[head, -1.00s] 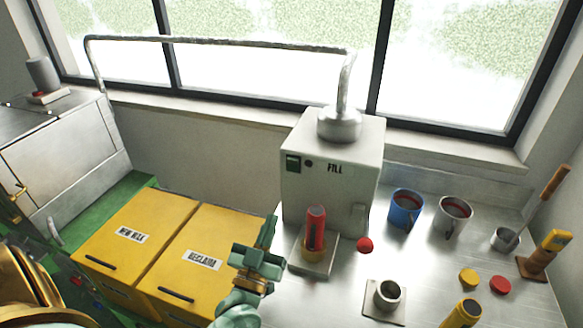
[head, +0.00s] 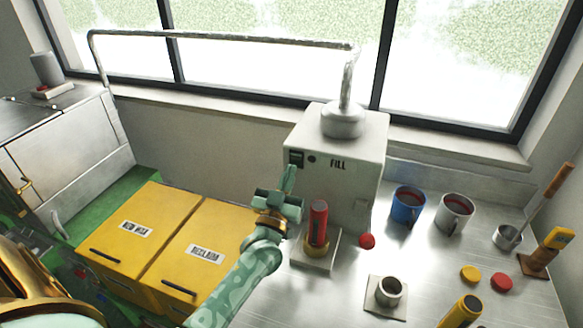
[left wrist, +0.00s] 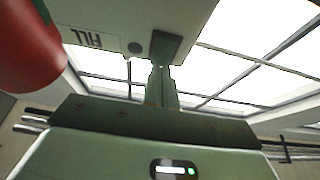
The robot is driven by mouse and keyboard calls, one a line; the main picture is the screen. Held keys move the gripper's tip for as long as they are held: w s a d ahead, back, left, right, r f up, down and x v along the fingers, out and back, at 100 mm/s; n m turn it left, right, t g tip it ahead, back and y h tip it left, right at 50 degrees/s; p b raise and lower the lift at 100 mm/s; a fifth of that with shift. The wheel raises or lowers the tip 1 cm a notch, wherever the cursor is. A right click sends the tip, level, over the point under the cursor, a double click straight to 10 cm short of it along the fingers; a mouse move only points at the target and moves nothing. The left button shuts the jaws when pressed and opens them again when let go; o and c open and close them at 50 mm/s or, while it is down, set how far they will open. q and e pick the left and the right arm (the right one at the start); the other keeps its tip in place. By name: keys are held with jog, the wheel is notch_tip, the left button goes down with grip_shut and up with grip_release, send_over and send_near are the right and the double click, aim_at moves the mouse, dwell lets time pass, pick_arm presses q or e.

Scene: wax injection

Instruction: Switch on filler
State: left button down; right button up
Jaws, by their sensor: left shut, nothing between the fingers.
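The filler (head: 345,160) is a pale box marked FILL at the back of the steel bench, with a pipe rising from its top. Its dark rocker switch (head: 296,159) is at the upper left of the front face; it also shows in the left wrist view (left wrist: 167,46). My left gripper (head: 288,178) is shut and empty, its fingertips just below the switch. In the left wrist view the fingertips (left wrist: 160,72) overlap the switch's lower end; I cannot tell whether they touch. My right gripper is not in view.
A red cylinder (head: 318,222) stands on a small plate under the filler, close right of my left gripper; it shows large in the left wrist view (left wrist: 28,48). A red ball (head: 367,241), mugs (head: 407,206) and caps stand to the right. Yellow bins (head: 195,255) lie left.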

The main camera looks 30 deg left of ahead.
aim_at(296, 160)
pick_arm(q)
jog(key=shift+x, duration=1.1)
jog(key=shift+w+a+r+p, duration=0.1)
jog(key=shift+r+p, duration=0.35)
jog(key=shift+p, duration=0.5)
jog(key=shift+f+g, duration=0.1)
jog(key=shift+g, duration=0.2)
jog(key=shift+f, duration=0.25)
